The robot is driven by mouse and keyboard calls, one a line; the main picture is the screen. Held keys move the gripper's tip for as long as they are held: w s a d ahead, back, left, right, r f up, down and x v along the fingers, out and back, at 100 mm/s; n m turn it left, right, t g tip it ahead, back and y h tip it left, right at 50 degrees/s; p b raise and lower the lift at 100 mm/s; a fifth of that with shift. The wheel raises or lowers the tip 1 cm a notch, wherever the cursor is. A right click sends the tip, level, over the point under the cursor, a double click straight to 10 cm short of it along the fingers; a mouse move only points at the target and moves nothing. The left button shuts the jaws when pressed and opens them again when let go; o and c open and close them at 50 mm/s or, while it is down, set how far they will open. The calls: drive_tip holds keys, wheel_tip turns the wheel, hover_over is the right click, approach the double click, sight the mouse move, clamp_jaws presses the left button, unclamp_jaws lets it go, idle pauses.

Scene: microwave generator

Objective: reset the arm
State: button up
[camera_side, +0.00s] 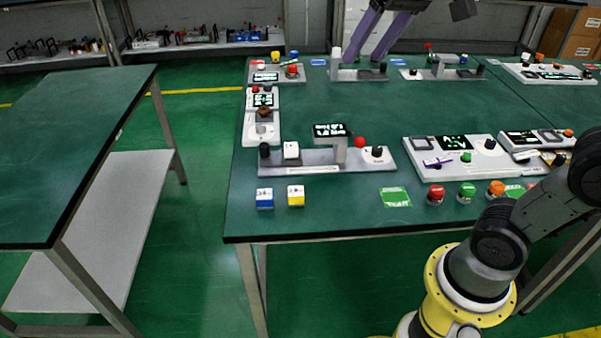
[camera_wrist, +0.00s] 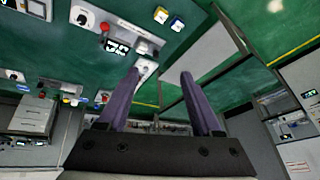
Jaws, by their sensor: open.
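My gripper (camera_side: 364,58) shows at the top of the side view, with two long purple fingers slanting down in front of the far side of the green table (camera_side: 330,225). Its upper part is cut off by the frame edge. In the wrist view my gripper (camera_wrist: 160,74) has its two purple fingers spread, with nothing held between them. My dark arm rises from a yellow base at the lower right of the side view; its middle part is out of frame.
A grey device with a display (camera_side: 330,130) and red knob stands mid-table. A blue-white cube (camera_side: 265,199) and a yellow-white cube (camera_side: 296,195) sit before it. Red (camera_side: 436,194), green (camera_side: 467,192) and orange (camera_side: 496,189) buttons stand to the right.

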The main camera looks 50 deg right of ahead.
drive_tip(key=s+f+n, duration=0.3)
drive_tip(key=s+f, duration=0.9)
drive_tip(key=f, duration=0.3)
drive_tip(key=shift+s+a+n, duration=0.2)
drive_tip(key=shift+s+n, duration=0.1)
drive_tip(key=shift+s, duration=0.1)
